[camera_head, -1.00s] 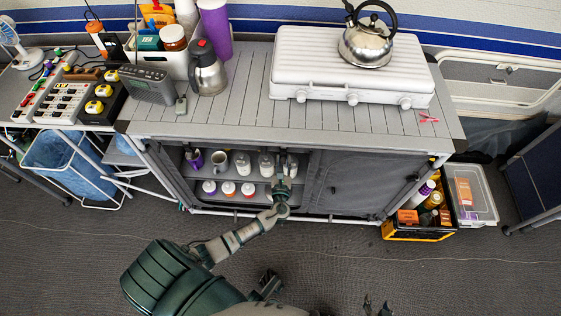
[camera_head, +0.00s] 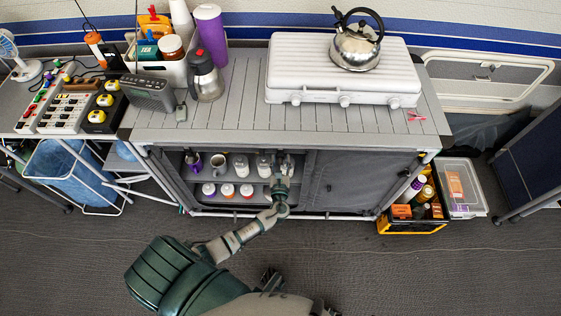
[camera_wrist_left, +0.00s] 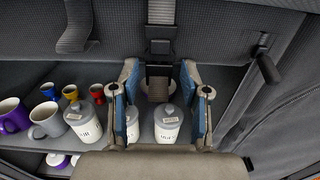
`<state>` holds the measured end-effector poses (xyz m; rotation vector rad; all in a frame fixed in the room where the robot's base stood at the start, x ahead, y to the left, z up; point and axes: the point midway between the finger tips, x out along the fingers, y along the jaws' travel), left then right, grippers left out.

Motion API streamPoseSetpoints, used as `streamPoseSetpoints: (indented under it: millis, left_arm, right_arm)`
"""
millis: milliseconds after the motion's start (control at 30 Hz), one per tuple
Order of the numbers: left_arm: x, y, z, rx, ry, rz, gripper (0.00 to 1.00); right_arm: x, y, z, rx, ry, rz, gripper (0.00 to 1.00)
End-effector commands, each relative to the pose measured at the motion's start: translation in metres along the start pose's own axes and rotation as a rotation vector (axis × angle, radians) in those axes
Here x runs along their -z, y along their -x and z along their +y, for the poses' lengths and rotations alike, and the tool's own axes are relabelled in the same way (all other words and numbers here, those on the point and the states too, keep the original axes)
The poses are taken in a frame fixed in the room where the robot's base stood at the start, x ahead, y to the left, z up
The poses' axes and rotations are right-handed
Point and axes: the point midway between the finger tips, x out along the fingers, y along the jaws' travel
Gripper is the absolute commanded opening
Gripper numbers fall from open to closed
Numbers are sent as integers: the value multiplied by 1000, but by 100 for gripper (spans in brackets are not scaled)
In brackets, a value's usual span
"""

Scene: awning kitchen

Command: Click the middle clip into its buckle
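My left gripper (camera_wrist_left: 161,98) is open in the wrist view, with one blue-padded finger on each side of the middle strap (camera_wrist_left: 160,12). A dark buckle-like piece (camera_wrist_left: 160,47) sits on this strap just beyond the fingertips, and a darker strap part (camera_wrist_left: 158,78) runs down from it between the fingers. I cannot tell whether clip and buckle are joined there. Neither finger clearly touches the strap. In the head view my left gripper (camera_head: 284,165) reaches into the cabinet opening, where the strap is too small to make out.
Another strap (camera_wrist_left: 74,28) hangs at the left, and a dark clip-like piece (camera_wrist_left: 267,68) at the right. White jars (camera_wrist_left: 167,124), mugs (camera_wrist_left: 48,121) and small cups stand on the cabinet shelf. A cover panel (camera_head: 355,181) closes the cabinet's right half.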

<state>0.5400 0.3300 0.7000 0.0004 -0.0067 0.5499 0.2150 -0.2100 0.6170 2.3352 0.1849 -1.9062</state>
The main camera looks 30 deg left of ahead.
Motion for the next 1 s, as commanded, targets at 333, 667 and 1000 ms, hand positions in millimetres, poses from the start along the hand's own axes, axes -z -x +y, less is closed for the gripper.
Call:
streamPoseSetpoints:
  millis: [333, 667, 1000]
  left_arm:
    - [4, 17, 0, 1, -2, 7, 46]
    - [4, 88, 0, 2, 0, 8, 46]
    - [2, 119, 0, 0, -1, 3, 46]
  right_arm:
    - [0, 0, -1, 1, 0, 2, 48]
    - [0, 0, 0, 1, 0, 2, 48]
    - [0, 0, 0, 0, 0, 1, 48]
